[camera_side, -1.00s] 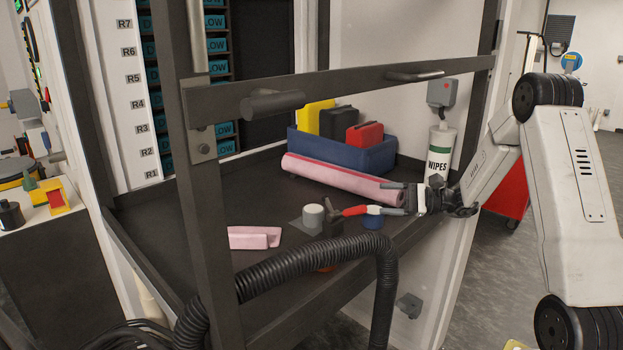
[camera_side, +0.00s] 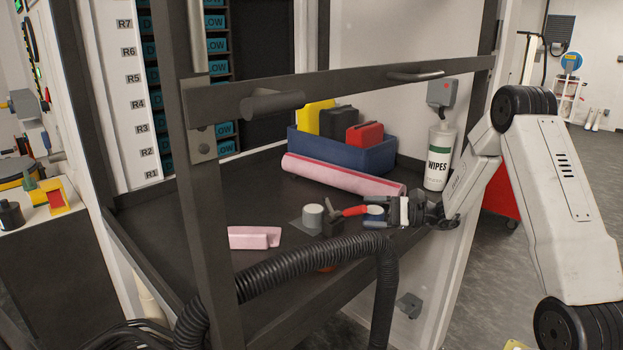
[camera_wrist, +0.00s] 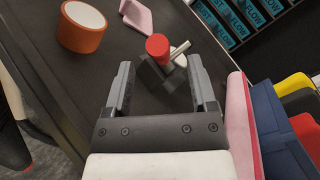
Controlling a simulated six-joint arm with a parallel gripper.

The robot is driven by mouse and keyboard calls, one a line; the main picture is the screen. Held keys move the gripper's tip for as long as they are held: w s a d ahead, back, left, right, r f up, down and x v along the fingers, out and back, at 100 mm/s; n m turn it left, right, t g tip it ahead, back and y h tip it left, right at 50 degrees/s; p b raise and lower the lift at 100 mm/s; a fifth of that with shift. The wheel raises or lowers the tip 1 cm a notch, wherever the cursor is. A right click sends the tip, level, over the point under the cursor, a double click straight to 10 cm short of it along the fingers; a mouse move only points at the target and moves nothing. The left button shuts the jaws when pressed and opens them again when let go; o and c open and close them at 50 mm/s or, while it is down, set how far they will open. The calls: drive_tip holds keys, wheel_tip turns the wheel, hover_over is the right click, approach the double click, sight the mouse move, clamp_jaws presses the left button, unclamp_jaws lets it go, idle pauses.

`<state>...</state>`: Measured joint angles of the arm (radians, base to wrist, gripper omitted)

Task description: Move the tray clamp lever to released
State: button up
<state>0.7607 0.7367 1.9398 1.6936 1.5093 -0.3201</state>
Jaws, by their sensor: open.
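The tray clamp lever has a red handle (camera_side: 355,211) on a dark clamp body (camera_side: 332,224), on the dark tray. In the side view the handle points right, toward my gripper (camera_side: 378,214). In the wrist view the round red handle end (camera_wrist: 157,46) faces the camera, just beyond and between the fingertips of my gripper (camera_wrist: 160,64). The clamp body (camera_wrist: 160,74) shows behind it. My gripper is open, with a finger on either side of the handle's line and no visible grip on it. Contact cannot be told.
A pink roll (camera_side: 340,175) and a blue bin (camera_side: 345,152) lie behind the lever. A white cylinder (camera_side: 313,216) and pink cloth (camera_side: 252,237) are left of it. An orange roll (camera_wrist: 82,30) is at upper left in the wrist view. A black hose (camera_side: 300,262) and frame bar cross in front.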

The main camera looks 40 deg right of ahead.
sight(356, 211)
drive_tip(key=shift+x, duration=2.15)
clamp_jaws()
